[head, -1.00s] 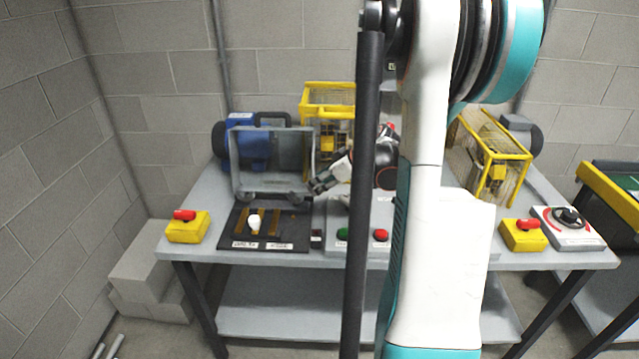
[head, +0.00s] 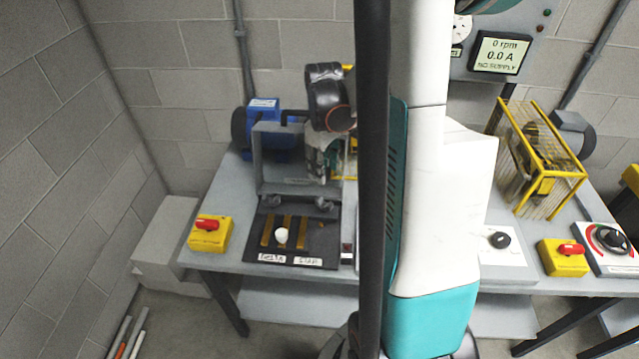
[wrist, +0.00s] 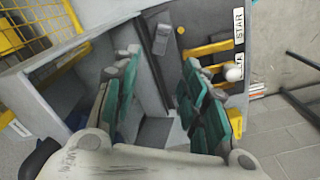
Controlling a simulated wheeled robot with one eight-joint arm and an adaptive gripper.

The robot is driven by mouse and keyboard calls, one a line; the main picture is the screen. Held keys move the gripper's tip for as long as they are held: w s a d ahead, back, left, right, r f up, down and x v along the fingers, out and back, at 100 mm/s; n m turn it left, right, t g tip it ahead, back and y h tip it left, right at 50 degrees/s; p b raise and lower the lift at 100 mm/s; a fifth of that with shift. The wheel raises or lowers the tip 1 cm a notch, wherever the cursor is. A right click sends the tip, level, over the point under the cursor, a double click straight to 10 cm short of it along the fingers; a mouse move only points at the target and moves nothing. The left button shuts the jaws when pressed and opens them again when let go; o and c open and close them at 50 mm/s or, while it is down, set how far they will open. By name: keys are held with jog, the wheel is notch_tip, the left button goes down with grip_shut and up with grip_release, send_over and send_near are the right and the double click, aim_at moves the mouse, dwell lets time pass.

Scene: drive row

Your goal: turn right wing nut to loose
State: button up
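The grey open-fronted box (head: 268,162) stands on the bench behind a black terminal board. Two dark grey knob-like parts sit at its lower front edge, the left one (head: 273,202) and the right one (head: 323,203); I take the right one for the right wing nut. My gripper (head: 322,168) points down in front of the box's right side, just above that part. In the wrist view my gripper (wrist: 160,62) is open, its teal-padded fingers apart with no object clearly held. A small grey part (wrist: 163,40) lies beyond the fingertips; I cannot tell if it is the nut.
The black board (head: 265,250) carries brass strips and a white knob (head: 282,236). A yellow switch box (head: 209,235) stands at the left. A blue motor (head: 262,118) is behind the grey box. A yellow cage (head: 540,165) stands right. My arm hides the bench middle.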

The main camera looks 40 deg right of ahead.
aim_at(323, 201)
notch_tip(323, 201, down, 14)
jog(key=b, duration=0.4)
jog(key=shift+r, duration=0.15)
grip_shut()
